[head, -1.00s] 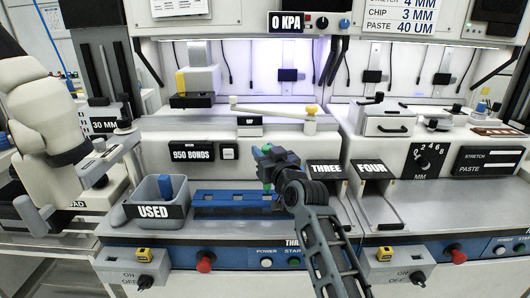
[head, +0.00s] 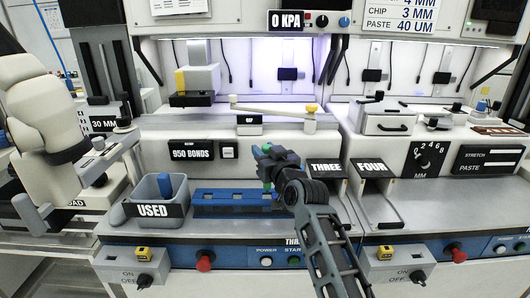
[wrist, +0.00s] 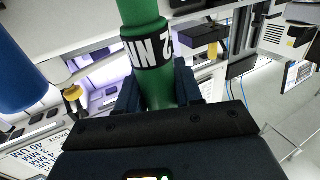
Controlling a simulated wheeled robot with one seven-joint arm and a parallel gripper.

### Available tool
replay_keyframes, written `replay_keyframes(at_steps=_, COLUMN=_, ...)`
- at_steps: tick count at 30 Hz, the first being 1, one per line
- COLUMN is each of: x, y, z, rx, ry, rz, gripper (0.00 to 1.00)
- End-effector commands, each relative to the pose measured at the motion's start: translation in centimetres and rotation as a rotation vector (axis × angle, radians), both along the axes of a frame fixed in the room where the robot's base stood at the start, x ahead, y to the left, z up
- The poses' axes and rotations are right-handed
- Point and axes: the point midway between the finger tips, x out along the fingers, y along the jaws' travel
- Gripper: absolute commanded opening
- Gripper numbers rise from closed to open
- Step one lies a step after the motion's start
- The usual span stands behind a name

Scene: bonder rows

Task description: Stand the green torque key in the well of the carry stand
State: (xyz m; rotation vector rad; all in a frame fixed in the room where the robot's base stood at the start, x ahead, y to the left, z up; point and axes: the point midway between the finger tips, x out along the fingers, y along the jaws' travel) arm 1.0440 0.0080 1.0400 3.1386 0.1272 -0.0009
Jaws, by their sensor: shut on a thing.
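The green torque key (wrist: 150,60) is held in my gripper (wrist: 160,92), whose dark jaws close on its shaft in the wrist view. A black band with white lettering goes round the key. In the head view my gripper (head: 268,163) is in front of the middle machine, over the right end of a blue slotted rail (head: 235,211). Small green parts of the key (head: 267,187) show beside the jaws there; the rest is hidden. I cannot pick out the carry stand or its well for certain.
A grey bin marked USED (head: 150,211) with a blue piece (head: 165,186) in it stands left of the rail. THREE (head: 325,168) and FOUR (head: 372,168) label slots at right. A blue cylinder (wrist: 18,65) is close at left in the wrist view.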

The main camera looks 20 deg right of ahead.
Motion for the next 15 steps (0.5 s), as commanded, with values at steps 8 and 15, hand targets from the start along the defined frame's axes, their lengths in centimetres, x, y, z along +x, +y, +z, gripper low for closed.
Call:
replay_keyframes(at_steps=8, x=0.0, y=0.0, z=-0.6, rx=0.0, ry=-0.001, rz=0.0, gripper=0.0)
replay_keyframes(at_steps=15, x=0.0, y=0.0, z=-1.7, rx=0.0, ry=-0.001, rz=0.0, gripper=0.0)
